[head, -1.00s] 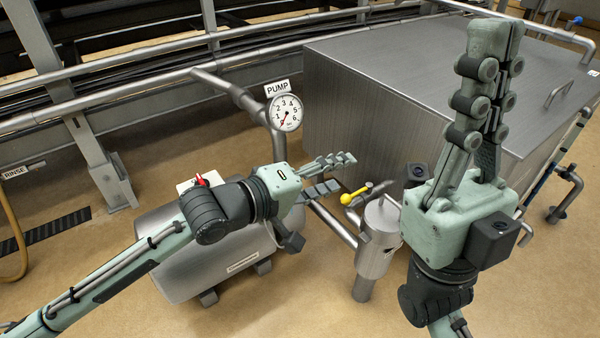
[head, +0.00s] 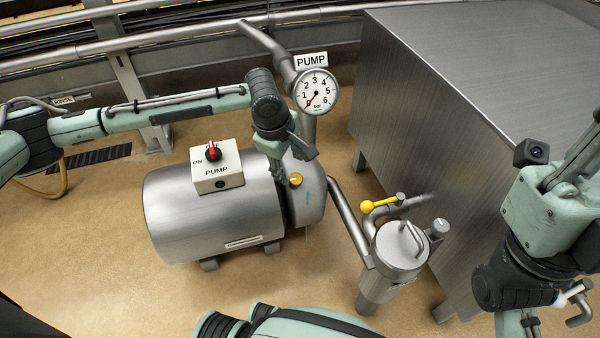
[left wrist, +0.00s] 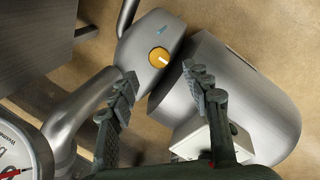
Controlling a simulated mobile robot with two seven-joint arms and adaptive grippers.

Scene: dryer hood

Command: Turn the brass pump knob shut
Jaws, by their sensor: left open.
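The brass pump knob (head: 295,179) is a small round orange-gold disc with a pale pointer line, on the rounded grey end of the pump. In the left wrist view the knob (left wrist: 159,57) lies just beyond the gap between my fingertips. My left gripper (left wrist: 163,80) is open and empty, with one finger on each side of that gap. In the head view my left gripper (head: 282,172) points down beside the knob, partly hidden by my wrist; I see no clear contact.
A pump switch box (head: 219,168) with a red handle sits on the tank (head: 165,222). A thin blue streak (head: 307,215) shows below the knob. A pressure gauge (head: 315,91) stands behind. A yellow-handled valve (head: 375,206) and a filter pot (head: 401,246) are to the right.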

